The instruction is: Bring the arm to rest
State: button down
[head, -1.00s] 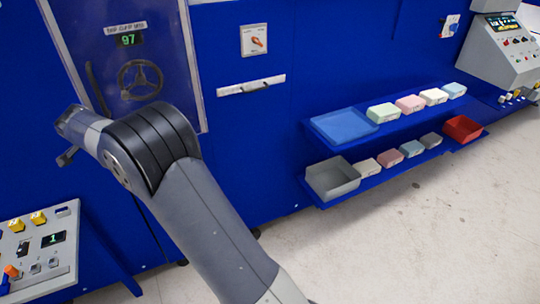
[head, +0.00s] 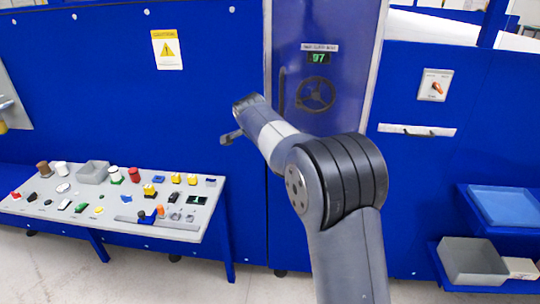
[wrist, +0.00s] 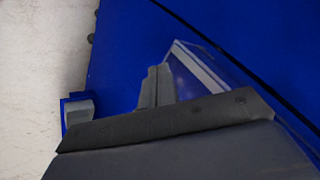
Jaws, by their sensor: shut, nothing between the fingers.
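My arm (head: 345,235) rises from the bottom of the head view, bends at a black ribbed joint, and its forearm reaches up and left in front of the blue wall. My gripper (head: 231,137) is the small dark end piece hanging at the tip of the arm, in front of the wall left of the blue door. It looks shut and empty, and it touches nothing that I can see. In the wrist view, the dark gripper body fills the bottom, and blue panelling lies beyond it.
A control table (head: 120,212) with knobs, buttons and a grey bin (head: 93,171) stands at the left, below the gripper. The blue door (head: 335,75) has a handwheel and a display reading 97. Shelves with a blue tray (head: 505,206) and a grey bin (head: 470,262) are at the right.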

jog(key=s+a+r, duration=0.2)
jog(key=a+r, duration=0.1)
jog(key=r, duration=0.2)
jog(key=shift+s, duration=0.3)
jog(key=shift+f, duration=0.15)
